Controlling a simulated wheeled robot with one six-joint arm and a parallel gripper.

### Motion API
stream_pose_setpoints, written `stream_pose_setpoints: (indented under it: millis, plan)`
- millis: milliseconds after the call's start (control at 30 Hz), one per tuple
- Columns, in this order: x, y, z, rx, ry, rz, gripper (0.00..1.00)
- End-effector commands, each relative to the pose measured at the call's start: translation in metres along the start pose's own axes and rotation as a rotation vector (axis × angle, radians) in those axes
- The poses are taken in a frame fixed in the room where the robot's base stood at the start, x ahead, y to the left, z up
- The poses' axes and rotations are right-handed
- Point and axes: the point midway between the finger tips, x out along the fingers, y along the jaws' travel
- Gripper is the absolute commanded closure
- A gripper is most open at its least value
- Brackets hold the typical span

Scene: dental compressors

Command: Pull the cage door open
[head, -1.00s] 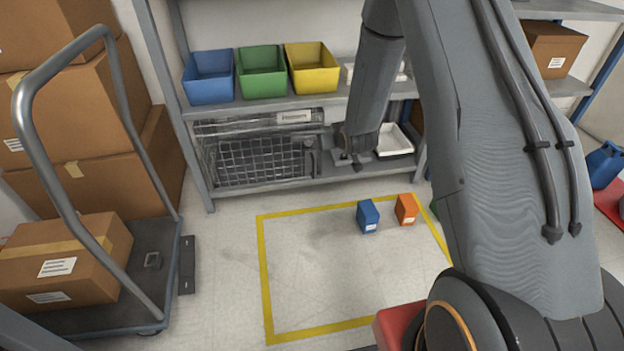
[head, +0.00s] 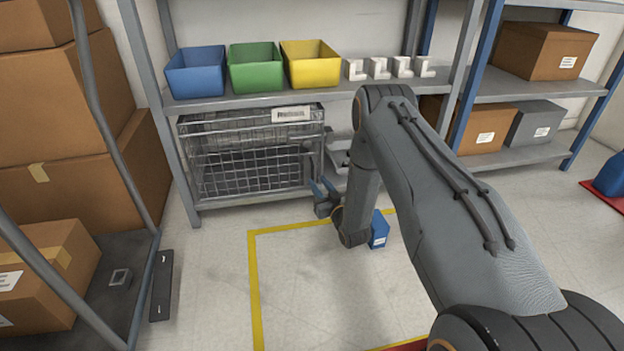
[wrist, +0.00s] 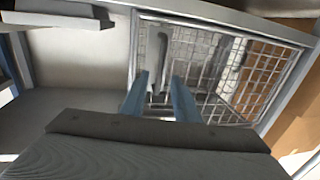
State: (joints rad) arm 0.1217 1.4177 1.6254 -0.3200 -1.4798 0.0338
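The wire cage (head: 225,133) sits on the lower shelf, and its mesh door (head: 250,172) faces forward and looks closed. An upright grey handle stands at the door's right side; in the wrist view this handle (wrist: 156,60) shows just beyond and between my fingertips. The mesh door also shows in the wrist view (wrist: 215,62). My gripper (head: 322,186) is in front of the cage's lower right corner, its blue fingers pointing at the cage. In the wrist view my gripper (wrist: 158,88) has its fingers apart with nothing held. I cannot tell whether they touch the handle.
Blue, green and yellow bins (head: 256,69) stand on the shelf above the cage. A blue box (head: 379,229) is on the floor beside my arm. A cart (head: 95,290) with cartons stands at the left. The floor in front of the cage is mostly clear.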

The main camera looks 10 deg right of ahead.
Motion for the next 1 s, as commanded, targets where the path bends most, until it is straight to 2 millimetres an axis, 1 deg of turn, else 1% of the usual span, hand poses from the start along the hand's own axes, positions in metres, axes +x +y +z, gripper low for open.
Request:
stream_pose_setpoints:
  millis: [33,200,400,533,767,867,933,1000]
  plan:
    - [0.009,-0.001,0.002,-0.001,0.002,-0.002,0.72]
    - [0.036,0.000,0.002,-0.002,0.002,0.000,0.72]
    - [0.057,0.000,0.002,0.000,-0.002,0.000,0.72]
    - [0.061,0.000,0.000,0.000,-0.001,0.000,0.72]
    - [0.061,0.000,0.000,0.000,-0.002,0.000,0.72]
    - [0.061,0.000,0.000,0.000,-0.002,0.000,0.87]
    - [0.061,0.000,0.000,0.000,-0.002,0.000,0.99]
    - [0.061,0.000,0.000,0.000,-0.002,0.000,1.00]
